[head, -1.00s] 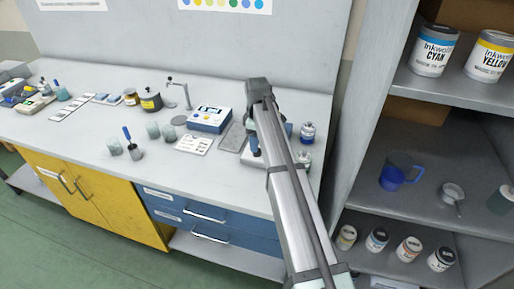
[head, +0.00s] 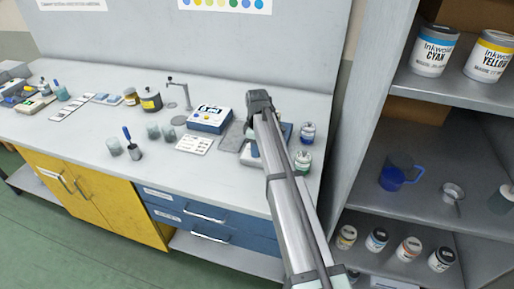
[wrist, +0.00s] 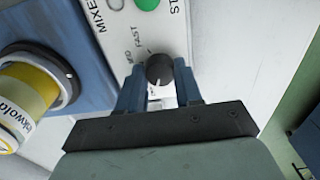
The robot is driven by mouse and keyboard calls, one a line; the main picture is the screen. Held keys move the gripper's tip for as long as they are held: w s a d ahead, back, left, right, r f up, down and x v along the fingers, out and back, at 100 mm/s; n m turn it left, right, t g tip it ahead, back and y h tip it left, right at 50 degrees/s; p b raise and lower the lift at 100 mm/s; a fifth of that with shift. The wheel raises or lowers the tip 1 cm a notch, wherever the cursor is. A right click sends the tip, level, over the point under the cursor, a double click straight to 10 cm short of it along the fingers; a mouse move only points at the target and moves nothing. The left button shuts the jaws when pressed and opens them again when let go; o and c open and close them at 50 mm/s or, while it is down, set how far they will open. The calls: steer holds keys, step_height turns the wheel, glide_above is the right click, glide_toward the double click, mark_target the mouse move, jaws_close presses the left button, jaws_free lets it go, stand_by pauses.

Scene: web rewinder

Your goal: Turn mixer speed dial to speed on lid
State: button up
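In the wrist view a dark round speed dial (wrist: 159,70) sits on the mixer's white panel (wrist: 115,25), by printing that reads "MIXER" and "FAST". My gripper (wrist: 160,88) has its blue fingers on both sides of the dial, close against it, with no clear gap. The dial's exact setting is hard to read. A can with a yellow label (wrist: 28,95) lies at the left in the mixer's round holder. In the head view my arm hides most of the mixer (head: 248,158). No speed marking on a lid is legible.
A green button (wrist: 148,3) is on the panel above the dial. A blue and white device (head: 210,119) and a printed card (head: 194,144) lie left.

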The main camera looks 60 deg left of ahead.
steer(key=c, duration=0.5)
steer(key=shift+m, duration=0.4)
steer(key=m, duration=0.6)
steer(key=shift+m, duration=0.3)
steer(key=m, duration=1)
steer(key=shift+m, duration=0.3)
